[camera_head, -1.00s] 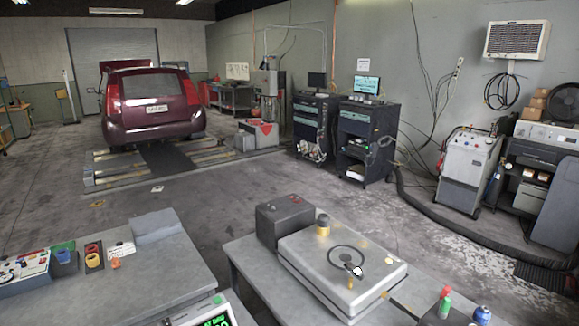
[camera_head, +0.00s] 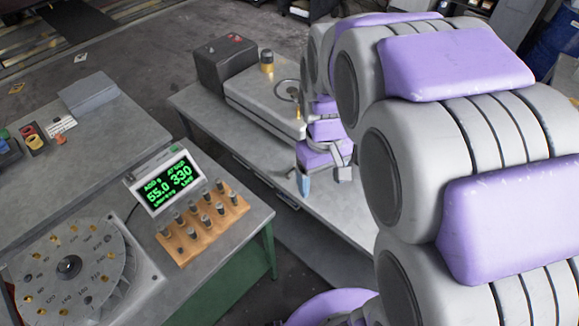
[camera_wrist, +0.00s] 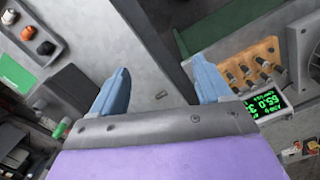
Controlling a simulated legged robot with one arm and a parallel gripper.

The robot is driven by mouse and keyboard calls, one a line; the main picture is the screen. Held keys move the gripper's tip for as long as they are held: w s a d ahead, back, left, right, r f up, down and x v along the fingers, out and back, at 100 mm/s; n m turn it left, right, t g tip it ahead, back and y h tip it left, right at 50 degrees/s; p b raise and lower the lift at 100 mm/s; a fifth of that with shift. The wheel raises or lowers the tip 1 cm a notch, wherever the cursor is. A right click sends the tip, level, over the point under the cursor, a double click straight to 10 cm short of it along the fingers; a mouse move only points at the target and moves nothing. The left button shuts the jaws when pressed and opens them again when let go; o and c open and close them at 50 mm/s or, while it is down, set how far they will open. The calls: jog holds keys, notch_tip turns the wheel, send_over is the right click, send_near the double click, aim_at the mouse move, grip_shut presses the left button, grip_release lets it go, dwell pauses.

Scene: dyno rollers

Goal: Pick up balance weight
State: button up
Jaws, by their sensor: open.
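In the head view my gripper (camera_head: 322,182) hangs over the front part of the right bench; the cylinder cannot be made out there. Several metal weights stand in a wooden block (camera_head: 188,249) on the left bench; the block (camera_wrist: 268,46) also shows at the right of the wrist view.
A scale display (camera_head: 166,181) reading 65.0 and 330 stands behind the block. A graduated disc (camera_head: 68,266) is at lower left. A metal case (camera_head: 250,105) and dark box (camera_head: 226,62) sit on the right bench. A tray with coloured caps (camera_wrist: 45,20) is at upper left.

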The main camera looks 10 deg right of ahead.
jog(key=w+f+n, duration=0.2)
jog(key=w+f, duration=0.2)
jog(key=w, duration=0.9)
jog(key=n+t, duration=0.1)
jog(key=n, duration=0.1)
send_over(293, 173)
notch_tip(293, 173, down, 6)
jog(key=r, duration=0.1)
jog(key=shift+n, duration=0.3)
jog(key=f+b, duration=0.1)
jog(key=f, duration=0.7)
jog(key=f+b, duration=0.1)
jog(key=f, duration=0.3)
jog(key=shift+s+d+f+b, duration=0.15)
jog(key=shift+d+f+b, duration=0.15)
jog(key=shift+f, duration=0.1)
jog(key=shift+w+a+f+b, duration=0.15)
jog(key=shift+f+b, duration=0.3)
jog(key=shift+f, duration=0.85)
jog(key=shift+w+a+f+b, duration=0.15)
jog(key=shift+f+b, duration=0.25)
jog(key=shift+f, duration=0.9)
jog(key=shift+s, duration=0.1)
jog(key=shift+r, duration=0.1)
jog(key=c, duration=1)
